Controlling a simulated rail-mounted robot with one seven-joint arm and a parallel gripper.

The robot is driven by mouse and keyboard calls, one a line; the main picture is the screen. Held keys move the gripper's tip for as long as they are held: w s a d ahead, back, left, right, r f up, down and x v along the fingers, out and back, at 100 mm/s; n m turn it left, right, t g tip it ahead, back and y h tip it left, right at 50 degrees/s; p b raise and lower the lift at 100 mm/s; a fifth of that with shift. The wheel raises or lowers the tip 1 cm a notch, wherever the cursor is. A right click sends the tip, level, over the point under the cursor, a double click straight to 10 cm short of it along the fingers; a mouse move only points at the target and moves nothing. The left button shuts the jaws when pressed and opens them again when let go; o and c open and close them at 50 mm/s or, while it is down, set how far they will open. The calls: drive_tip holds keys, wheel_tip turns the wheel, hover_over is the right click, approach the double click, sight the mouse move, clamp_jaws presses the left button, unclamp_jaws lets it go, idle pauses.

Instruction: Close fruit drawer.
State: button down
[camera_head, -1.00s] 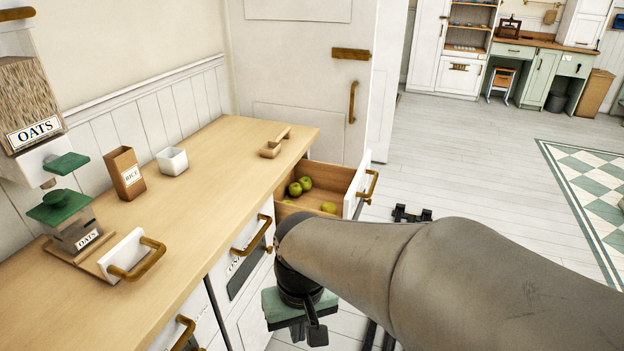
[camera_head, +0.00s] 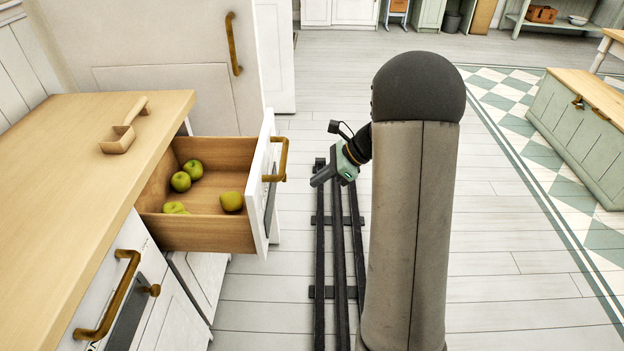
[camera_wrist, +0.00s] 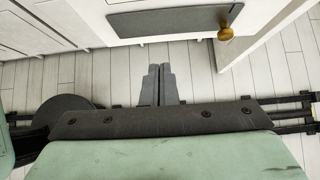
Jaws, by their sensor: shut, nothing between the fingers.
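The fruit drawer (camera_head: 205,234) is pulled well out from the counter in the head view. It holds several green apples (camera_head: 231,201). Its white front (camera_head: 258,190) faces right and carries a brass handle (camera_head: 277,160). My gripper (camera_head: 318,181) is to the right of the drawer front, above the rails, apart from the handle. In the wrist view my gripper's fingers (camera_wrist: 158,86) are together and empty, pointing toward a white front with a dark grey label panel (camera_wrist: 172,22) and a brass knob (camera_wrist: 228,30).
The wooden countertop (camera_head: 60,200) bears a wooden scoop (camera_head: 124,137). Another drawer handle (camera_head: 108,295) sticks out at the lower left. Dark rails (camera_head: 339,240) run along the floor. A green island (camera_head: 585,125) stands far right. The floor between is open.

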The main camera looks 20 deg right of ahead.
drive_tip(key=shift+w+a+f+b, duration=0.2)
drive_tip(key=shift+w+a+f, duration=0.4)
drive_tip(key=shift+a+f, duration=0.7)
drive_tip(key=shift+w+a+f+b, duration=0.2)
drive_tip(key=shift+w+a+f, duration=0.45)
drive_tip(key=shift+a, duration=1.2)
drive_tip(key=shift+w+a+f+b, duration=0.2)
drive_tip(key=shift+w+a+f, duration=0.35)
drive_tip(key=shift+a+f, duration=0.8)
drive_tip(key=shift+a+r, duration=0.3)
drive_tip(key=shift+a, duration=0.05)
